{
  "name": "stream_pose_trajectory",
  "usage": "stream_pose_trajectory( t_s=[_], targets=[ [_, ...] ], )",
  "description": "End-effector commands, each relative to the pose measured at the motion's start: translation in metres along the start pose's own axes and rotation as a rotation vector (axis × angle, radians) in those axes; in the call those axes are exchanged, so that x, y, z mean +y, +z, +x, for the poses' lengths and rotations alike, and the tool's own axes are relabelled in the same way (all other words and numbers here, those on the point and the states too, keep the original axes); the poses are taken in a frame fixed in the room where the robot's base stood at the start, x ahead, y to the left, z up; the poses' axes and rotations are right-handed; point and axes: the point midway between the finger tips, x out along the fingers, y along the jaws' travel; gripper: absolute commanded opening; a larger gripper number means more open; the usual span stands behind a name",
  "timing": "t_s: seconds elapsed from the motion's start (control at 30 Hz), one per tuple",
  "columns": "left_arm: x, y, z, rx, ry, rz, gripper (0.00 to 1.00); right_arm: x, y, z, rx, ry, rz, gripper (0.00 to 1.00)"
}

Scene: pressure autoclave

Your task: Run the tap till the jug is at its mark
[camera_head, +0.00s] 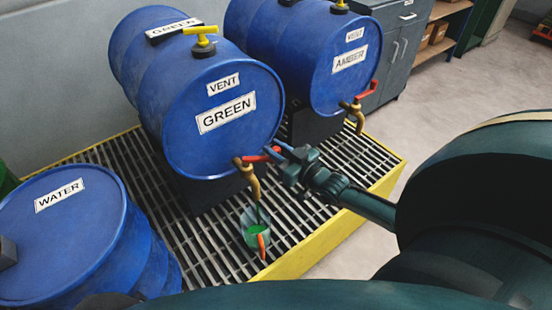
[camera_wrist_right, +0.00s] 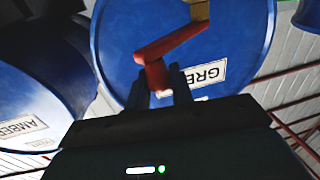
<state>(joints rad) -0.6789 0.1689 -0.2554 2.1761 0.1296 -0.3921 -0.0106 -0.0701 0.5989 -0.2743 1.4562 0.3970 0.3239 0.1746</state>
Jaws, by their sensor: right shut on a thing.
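The jug (camera_head: 249,222) is a small clear vessel standing on the grating under the brass tap (camera_head: 253,184) of the GREEN drum (camera_head: 195,130). Green liquid shows inside it, and a thin dark green stream runs from the spout into it. An orange-red strip is on its front; I cannot read the level against a mark. The tap's red lever (camera_head: 260,158) is held between the fingertips of my right gripper (camera_head: 283,153). In the right wrist view the red lever (camera_wrist_right: 165,45) reaches down to the fingers (camera_wrist_right: 178,84). My left gripper does not show.
The AMBER drum (camera_head: 325,75) with its own red-handled tap (camera_head: 358,105) stands to the right. A WATER drum (camera_head: 70,225) is at the lower left. A yellow vent handle (camera_head: 201,32) tops the GREEN drum. The grating has a yellow edge (camera_head: 335,225), with clear floor beyond.

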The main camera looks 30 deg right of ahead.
Motion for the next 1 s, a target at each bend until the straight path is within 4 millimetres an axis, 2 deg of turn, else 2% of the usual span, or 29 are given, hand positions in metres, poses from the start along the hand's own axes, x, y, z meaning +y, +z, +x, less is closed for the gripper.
stream_pose_trajectory(
  t_s=[0.03,0.1,0.63,0.67,0.87,1.0],
  targets=[
    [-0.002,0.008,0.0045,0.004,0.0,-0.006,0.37,0.0028,0.003,0.0029,0.005,-0.03,-0.008,0.0],
    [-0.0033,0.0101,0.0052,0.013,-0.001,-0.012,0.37,0.0041,0.003,0.0051,0.004,-0.065,-0.007,0.0],
    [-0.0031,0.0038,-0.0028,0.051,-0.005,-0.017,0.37,0.0062,-0.0007,0.0076,0.0,-0.122,0.003,0.0],
    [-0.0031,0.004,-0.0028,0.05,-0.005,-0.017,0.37,0.0062,-0.0007,0.0076,0.0,-0.122,0.003,0.25],
    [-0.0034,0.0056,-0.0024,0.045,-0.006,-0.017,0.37,0.0065,-0.0004,0.0074,0.0,-0.121,0.002,0.42],
    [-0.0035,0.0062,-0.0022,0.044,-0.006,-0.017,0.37,0.0066,-0.0002,0.0073,-0.001,-0.12,0.002,0.43]
  ],
)
